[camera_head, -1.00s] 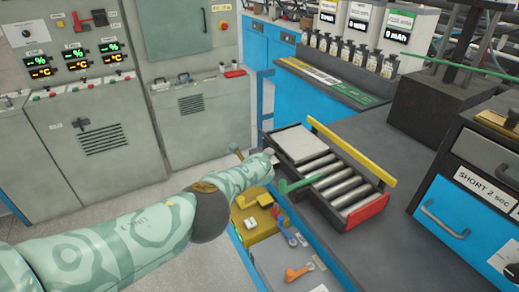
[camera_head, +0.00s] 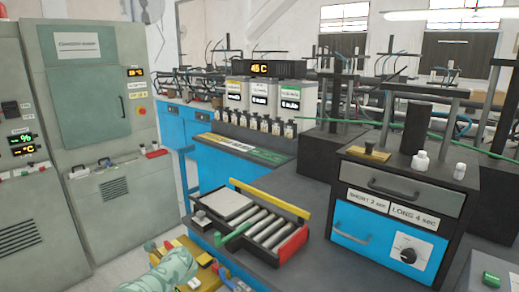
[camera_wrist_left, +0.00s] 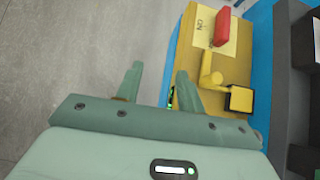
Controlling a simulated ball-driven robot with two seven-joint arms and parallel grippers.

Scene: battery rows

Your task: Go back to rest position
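My left arm (camera_head: 172,272) shows low in the head view, at the bottom edge left of the yellow box. In the left wrist view my left gripper (camera_wrist_left: 157,88) has its two fingers apart with nothing between them. The fingers are over the grey floor and the left edge of the yellow box (camera_wrist_left: 222,70). My right gripper is in neither view.
A tray of metal cylinders with a red end (camera_head: 292,245) and yellow bar (camera_head: 270,199) sits on the dark bench. A drawer unit (camera_head: 395,215) stands to its right. Grey cabinets (camera_head: 90,100) stand at the left. Grey floor (camera_wrist_left: 75,50) is clear beside the gripper.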

